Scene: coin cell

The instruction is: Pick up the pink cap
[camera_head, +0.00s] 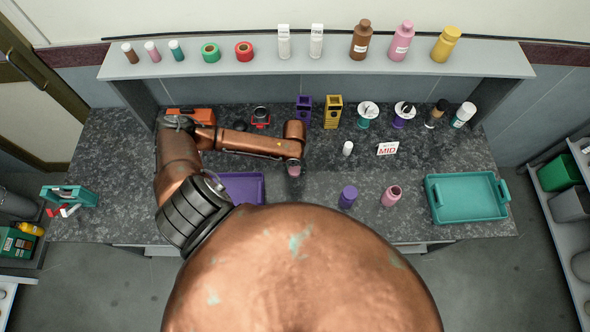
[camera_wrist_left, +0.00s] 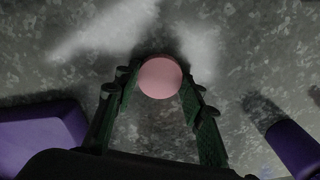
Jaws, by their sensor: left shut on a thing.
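The pink cap (camera_wrist_left: 160,77) sits between the two green fingers of my left gripper (camera_wrist_left: 158,88) in the left wrist view, which are shut on it. In the head view the pink cap (camera_head: 294,170) shows just below the end of my left arm, over the grey speckled worktop. I cannot tell whether the cap still touches the worktop. The gripper fingers are mostly hidden by the arm in the head view. A pink bottle (camera_head: 391,197) with an open-looking top stands to the right. My right gripper is not in view.
A purple tray (camera_head: 256,188) lies left of the cap. A purple bottle (camera_head: 348,196) stands to the right, and a teal tray (camera_head: 466,214) lies at the far right.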

